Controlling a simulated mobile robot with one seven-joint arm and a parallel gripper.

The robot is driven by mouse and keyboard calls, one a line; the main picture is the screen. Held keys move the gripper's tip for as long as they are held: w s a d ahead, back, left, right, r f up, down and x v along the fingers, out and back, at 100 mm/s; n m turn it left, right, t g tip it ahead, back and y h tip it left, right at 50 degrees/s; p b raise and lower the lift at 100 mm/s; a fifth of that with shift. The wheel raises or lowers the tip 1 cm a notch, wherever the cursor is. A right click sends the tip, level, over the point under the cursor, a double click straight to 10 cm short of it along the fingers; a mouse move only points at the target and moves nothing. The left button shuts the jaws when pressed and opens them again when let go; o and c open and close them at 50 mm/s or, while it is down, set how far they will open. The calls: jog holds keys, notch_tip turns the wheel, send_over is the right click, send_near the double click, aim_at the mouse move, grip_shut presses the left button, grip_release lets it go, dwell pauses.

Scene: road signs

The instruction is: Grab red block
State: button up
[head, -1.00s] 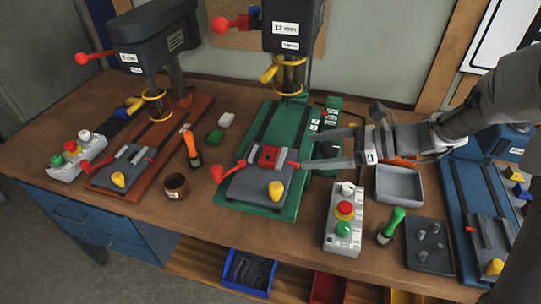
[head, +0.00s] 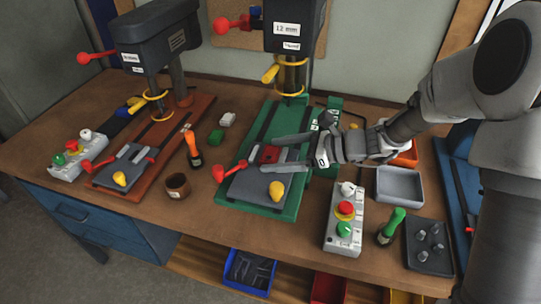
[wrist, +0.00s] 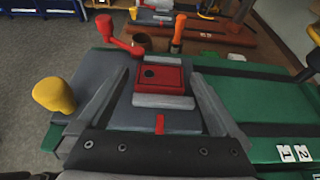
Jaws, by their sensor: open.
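The red block (head: 269,154) sits in the grey vise (head: 256,185) on the green drill press base (head: 284,209). In the wrist view the red block (wrist: 160,79) shows a dark hole in its top and lies between the two light grey vise jaws. My gripper (head: 262,156) is open, with one finger on each side of the block in the head view. In the wrist view my gripper (wrist: 160,80) has its fingers spread to the left and right of the block, apart from it. The near finger hides part of the vise in the head view.
The green drill press (head: 293,30) rises behind the vise. The vise has a red handle (head: 221,172) at left and a yellow knob (head: 276,191) at front. A control box (head: 343,220), a grey tray (head: 400,186) and a green-handled tool (head: 391,226) stand at right.

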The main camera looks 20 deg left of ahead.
jog(key=c, duration=1.4)
jog(key=shift+r, duration=0.15)
